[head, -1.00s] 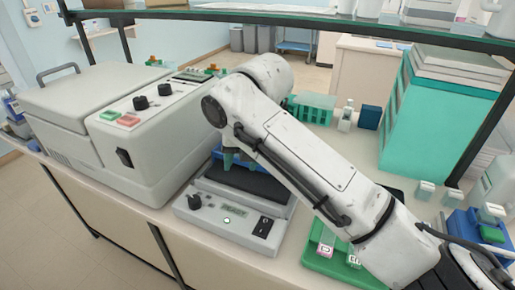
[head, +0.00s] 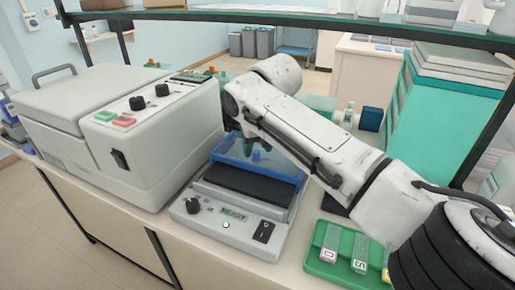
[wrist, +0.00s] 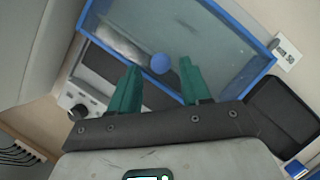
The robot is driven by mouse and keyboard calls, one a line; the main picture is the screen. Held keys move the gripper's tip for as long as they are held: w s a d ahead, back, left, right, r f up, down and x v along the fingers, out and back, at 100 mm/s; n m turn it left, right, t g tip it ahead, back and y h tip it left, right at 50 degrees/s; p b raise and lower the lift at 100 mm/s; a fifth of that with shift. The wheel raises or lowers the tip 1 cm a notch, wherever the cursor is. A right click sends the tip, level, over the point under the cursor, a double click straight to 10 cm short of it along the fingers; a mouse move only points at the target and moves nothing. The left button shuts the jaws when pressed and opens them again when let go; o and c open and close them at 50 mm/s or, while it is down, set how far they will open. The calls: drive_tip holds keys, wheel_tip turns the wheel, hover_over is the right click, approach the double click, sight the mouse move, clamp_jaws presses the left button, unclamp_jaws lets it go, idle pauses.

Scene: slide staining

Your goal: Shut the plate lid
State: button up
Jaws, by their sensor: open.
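The plate (head: 245,187) is a dark slab on a grey device with a lit display reading READY. Its lid, a clear panel with a blue frame (head: 262,167), stands raised at the plate's back edge, leaving the dark surface bare in front. The wrist view shows the lid's blue frame (wrist: 222,18) and a round blue knob (wrist: 160,63). My gripper (wrist: 158,72) has green fingers, open, one on either side of the knob in the picture; contact cannot be told. In the head view my arm partly hides the lid and gripper.
A large grey machine (head: 150,140) stands close on the left. A green tray (head: 345,250) with labelled slides lies at front right. Teal boxes (head: 445,110) stand at back right, and a shelf crosses overhead. A dark tray (wrist: 285,110) lies beside the lid.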

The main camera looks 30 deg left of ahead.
drive_tip(key=shift+x, duration=0.85)
clamp_jaws()
